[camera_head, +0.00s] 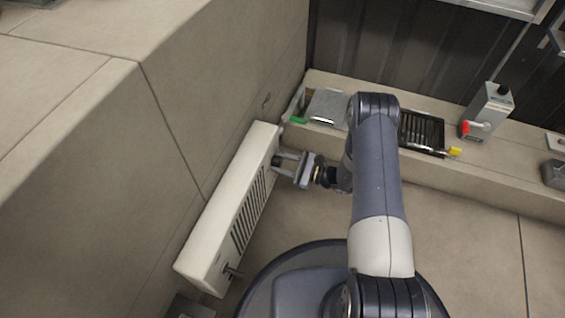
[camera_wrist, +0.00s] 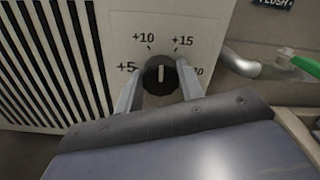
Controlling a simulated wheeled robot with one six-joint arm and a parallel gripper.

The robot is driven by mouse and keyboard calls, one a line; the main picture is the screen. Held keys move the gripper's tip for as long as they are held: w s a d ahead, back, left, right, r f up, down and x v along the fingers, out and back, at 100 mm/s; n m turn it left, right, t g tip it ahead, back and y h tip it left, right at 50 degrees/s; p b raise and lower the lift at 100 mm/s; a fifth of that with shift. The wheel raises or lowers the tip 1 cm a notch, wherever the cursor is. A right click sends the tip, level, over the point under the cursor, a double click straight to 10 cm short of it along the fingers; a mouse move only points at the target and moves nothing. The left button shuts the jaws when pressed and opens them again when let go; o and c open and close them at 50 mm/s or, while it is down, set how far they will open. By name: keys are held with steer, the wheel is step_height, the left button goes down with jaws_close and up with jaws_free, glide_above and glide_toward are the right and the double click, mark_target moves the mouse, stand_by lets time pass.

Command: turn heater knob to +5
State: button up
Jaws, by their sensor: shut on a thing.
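The heater (camera_head: 225,215) is a long white box with dark vent slats, low along the wall in the head view. Its black round knob (camera_wrist: 160,75) shows in the wrist view on a panel marked +5, +10, +15 and a partly hidden 20. The white line on the knob points up, between +10 and +15. My gripper (camera_head: 283,161) reaches the heater's far end. In the wrist view, the fingers of my gripper (camera_wrist: 159,82) are on the left and right sides of the knob, shut on it. The fingers partly cover the panel around the +5 and 20 marks.
A ledge behind holds a grey box with a red lever (camera_head: 487,112), a dark grate (camera_head: 421,131) and a yellow-ended handle (camera_head: 453,152). A pipe (camera_wrist: 240,66) and green handle (camera_wrist: 305,65) are right of the panel. Open floor lies right of my arm.

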steer(key=n, duration=0.4)
steer(key=shift+n, duration=0.3)
steer(key=n, duration=0.4)
steer(key=shift+s+f+n, duration=0.1)
steer(key=shift+n, duration=0.2)
steer(key=shift+f+n, duration=0.15)
steer(key=shift+n, duration=3.85)
steer(key=shift+a, duration=0.1)
steer(key=o, duration=1)
